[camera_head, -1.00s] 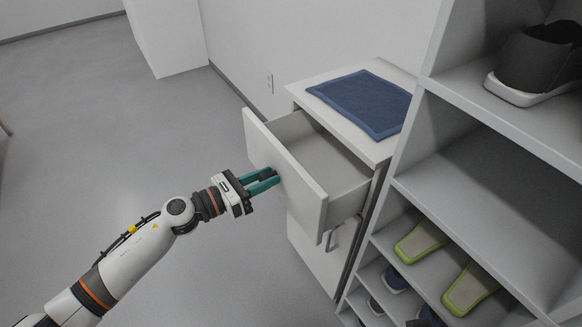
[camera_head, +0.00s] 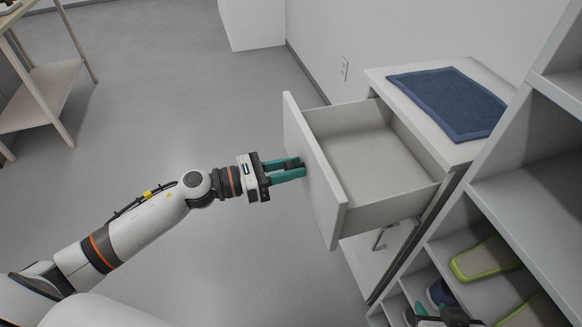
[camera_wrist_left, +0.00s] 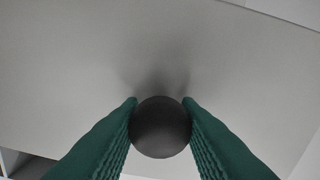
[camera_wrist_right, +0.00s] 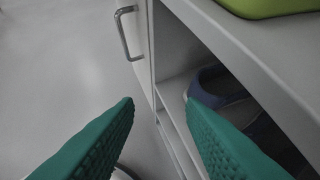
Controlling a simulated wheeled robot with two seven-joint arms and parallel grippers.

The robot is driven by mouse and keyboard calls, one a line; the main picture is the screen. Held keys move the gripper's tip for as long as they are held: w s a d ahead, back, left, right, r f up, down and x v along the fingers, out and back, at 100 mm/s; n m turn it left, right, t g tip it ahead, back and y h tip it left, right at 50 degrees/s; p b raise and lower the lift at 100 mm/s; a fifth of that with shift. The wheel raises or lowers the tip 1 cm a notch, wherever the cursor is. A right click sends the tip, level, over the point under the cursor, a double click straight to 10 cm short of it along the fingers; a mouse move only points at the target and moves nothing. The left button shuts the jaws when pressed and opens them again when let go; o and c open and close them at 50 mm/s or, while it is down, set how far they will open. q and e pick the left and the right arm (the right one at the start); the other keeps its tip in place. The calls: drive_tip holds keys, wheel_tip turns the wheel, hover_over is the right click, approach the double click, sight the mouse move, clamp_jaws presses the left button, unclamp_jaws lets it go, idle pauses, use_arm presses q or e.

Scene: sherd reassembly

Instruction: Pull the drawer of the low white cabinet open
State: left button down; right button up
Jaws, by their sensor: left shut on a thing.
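The low white cabinet (camera_head: 362,262) stands against the wall, and its top drawer (camera_head: 322,200) is pulled well out. The inside of the drawer looks empty. My left gripper (camera_head: 298,168) is at the drawer front, its green fingers shut on a dark round knob. In the left wrist view the knob (camera_wrist_left: 160,127) sits between both fingertips, with the pale drawer front behind it. My right gripper (camera_wrist_right: 160,103) is open and empty in the right wrist view, with the shoe rack and a door handle beyond its fingers.
A blue mat (camera_head: 447,100) lies on the cabinet top. A metal handle (camera_head: 380,238) is on the door below the drawer. A shoe rack with green-edged slippers (camera_head: 486,258) stands close on the right. A wooden table (camera_head: 45,95) is at far left. The floor between is clear.

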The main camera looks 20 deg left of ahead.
use_arm(q)
drive_tip(key=c, duration=1.1)
unclamp_jaws()
drive_tip(key=v, duration=1.2)
use_arm(e)
drive_tip(key=shift+w+a+r, duration=0.1)
drive_tip(key=shift+w+r, duration=0.05)
drive_tip(key=shift+w, duration=0.05)
drive_tip(key=shift+s+f, duration=0.2)
